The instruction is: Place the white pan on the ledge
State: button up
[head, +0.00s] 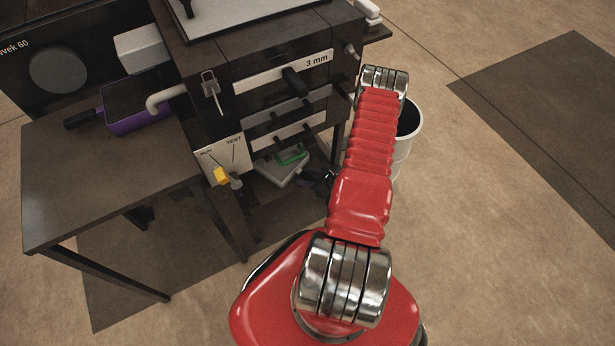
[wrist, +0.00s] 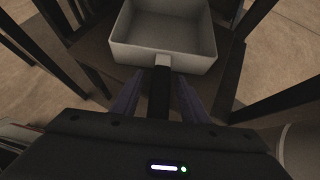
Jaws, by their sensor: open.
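The white pan (head: 280,170) sits on the low shelf under the dark press, partly hidden by the press's parts. In the wrist view, the pan (wrist: 165,50) looks empty, and its dark handle (wrist: 159,95) points towards me. My gripper (wrist: 160,97) is open, with one finger on each side of the handle. Whether the fingers touch it is unclear. In the head view, my gripper (head: 325,182) is a small dark shape right of the pan. Which surface is the ledge is unclear; a dark side surface (head: 376,33) juts out at the press's upper right.
A purple pan (head: 138,112) stands on the left table (head: 60,170) by a white spout. A white bin (head: 405,135) stands behind my arm. Dark legs flank the shelf closely in the wrist view. The floor at right is clear.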

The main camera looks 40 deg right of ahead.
jog(key=v, duration=1.1)
jog(key=shift+s+r, duration=0.2)
jog(key=shift+s, duration=0.05)
jog(key=shift+d, duration=0.1)
dwell(0.4)
